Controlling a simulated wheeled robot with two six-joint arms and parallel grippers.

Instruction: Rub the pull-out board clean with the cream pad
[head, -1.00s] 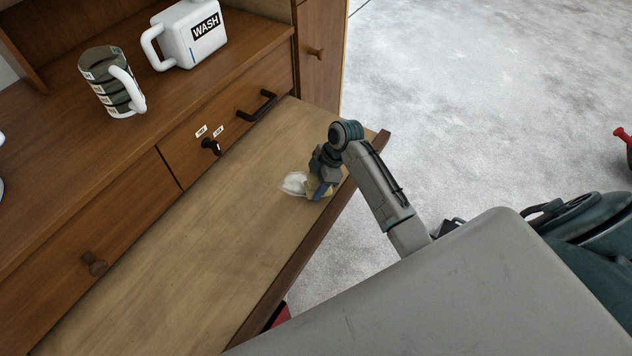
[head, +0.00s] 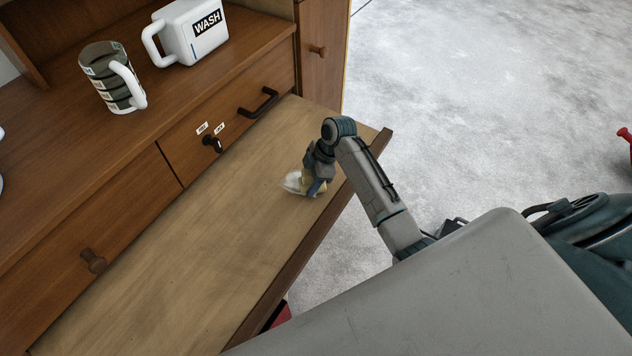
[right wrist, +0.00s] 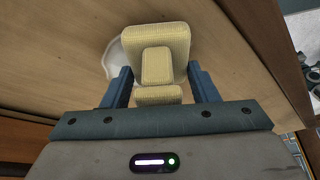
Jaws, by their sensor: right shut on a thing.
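The pull-out board (head: 165,260) is a long light-wood surface drawn out below the drawers. My right gripper (head: 319,182) is low over its far part and shut on the cream pad (head: 306,187). In the right wrist view the pad (right wrist: 172,42) is a ribbed, cream-yellow block with a raised grip between the blue fingers (right wrist: 157,82). It looks down on the board, but I cannot tell whether it touches. A whitish patch (head: 291,181) shows beside the pad and partly under it; it also shows in the right wrist view (right wrist: 117,60). My left gripper is out of view.
A striped mug (head: 100,72) and a white WASH jug (head: 190,35) stand on the desk top above.

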